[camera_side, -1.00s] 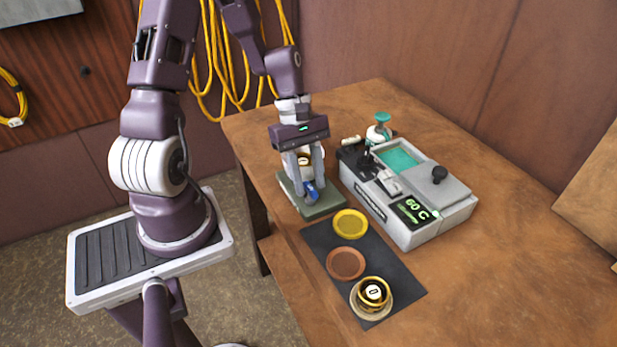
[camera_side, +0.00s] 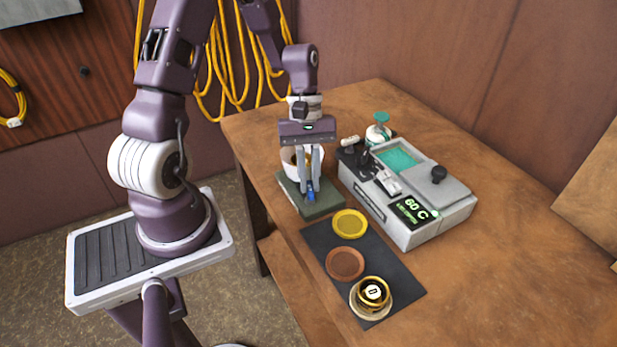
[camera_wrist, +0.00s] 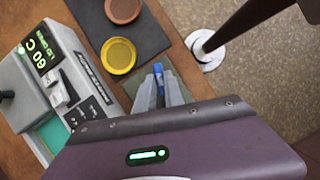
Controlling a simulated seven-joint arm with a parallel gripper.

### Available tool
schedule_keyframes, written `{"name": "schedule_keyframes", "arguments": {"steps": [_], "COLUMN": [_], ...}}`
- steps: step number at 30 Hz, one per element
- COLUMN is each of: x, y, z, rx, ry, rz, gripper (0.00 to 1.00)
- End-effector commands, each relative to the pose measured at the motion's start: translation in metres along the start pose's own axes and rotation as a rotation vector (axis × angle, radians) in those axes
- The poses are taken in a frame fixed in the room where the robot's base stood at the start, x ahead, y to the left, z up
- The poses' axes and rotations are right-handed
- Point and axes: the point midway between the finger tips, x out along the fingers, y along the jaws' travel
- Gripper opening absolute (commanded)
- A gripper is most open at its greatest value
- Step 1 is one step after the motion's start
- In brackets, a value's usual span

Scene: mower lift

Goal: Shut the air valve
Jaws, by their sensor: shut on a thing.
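The air valve appears to be the small blue lever (camera_side: 310,197) at the front of the dark green base (camera_side: 322,208), which carries a white round vessel (camera_side: 287,157). My gripper (camera_side: 309,188) points down at it, its two grey fingers closed on the blue lever. In the wrist view the blue lever (camera_wrist: 158,70) shows between my fingertips (camera_wrist: 160,84). The fingers hide much of the lever and part of the vessel, so I cannot tell the valve's exact position.
A grey bath machine (camera_side: 410,238) with a "60 C" display stands to the right. A dark mat (camera_side: 400,265) in front holds a yellow dish (camera_side: 350,223), a brown dish (camera_side: 346,263) and a stacked ring piece (camera_side: 372,291). A teal-topped bottle (camera_side: 379,130) stands behind the machine.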

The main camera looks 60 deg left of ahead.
Motion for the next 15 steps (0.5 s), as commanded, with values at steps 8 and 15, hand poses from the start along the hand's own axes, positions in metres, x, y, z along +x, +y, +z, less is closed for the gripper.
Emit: {"name": "schedule_keyframes", "arguments": {"steps": [8,15], "x": [-0.0006,-0.0003], "y": [0.0035,0.0056], "z": [-0.0002,0.0003], "rx": [0.243,0.453], "ry": [0.003,0.004], "rz": [-0.099,-0.186], "gripper": [0.0,0.0]}}
